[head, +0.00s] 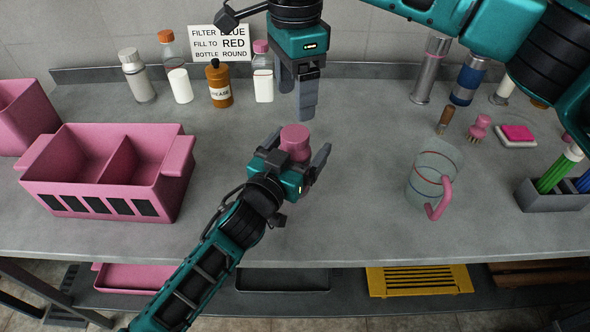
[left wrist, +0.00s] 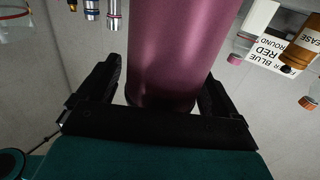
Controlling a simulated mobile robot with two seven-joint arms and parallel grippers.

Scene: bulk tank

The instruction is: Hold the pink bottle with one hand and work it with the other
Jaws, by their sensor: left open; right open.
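The pink bottle (head: 294,139) stands on the grey counter, seen from above with its round pink top showing. My left gripper (head: 297,155) is open around it, one finger on each side. In the left wrist view the bottle's glossy body (left wrist: 175,50) rises between the two open fingers (left wrist: 160,95), with a gap at the left finger; contact at the right finger cannot be told. The bottle's lower part is hidden in the head view by my left gripper. My right gripper (head: 303,105) is open and empty, pointing down behind and above the bottle.
A pink divided bin (head: 105,195) stands at the left. Several bottles, including an orange-brown one (head: 219,84), line the back by a sign (head: 220,43). A clear jug with pink handle (head: 432,175) stands at the right, near a marker holder (head: 555,197). The counter between bottle and jug is clear.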

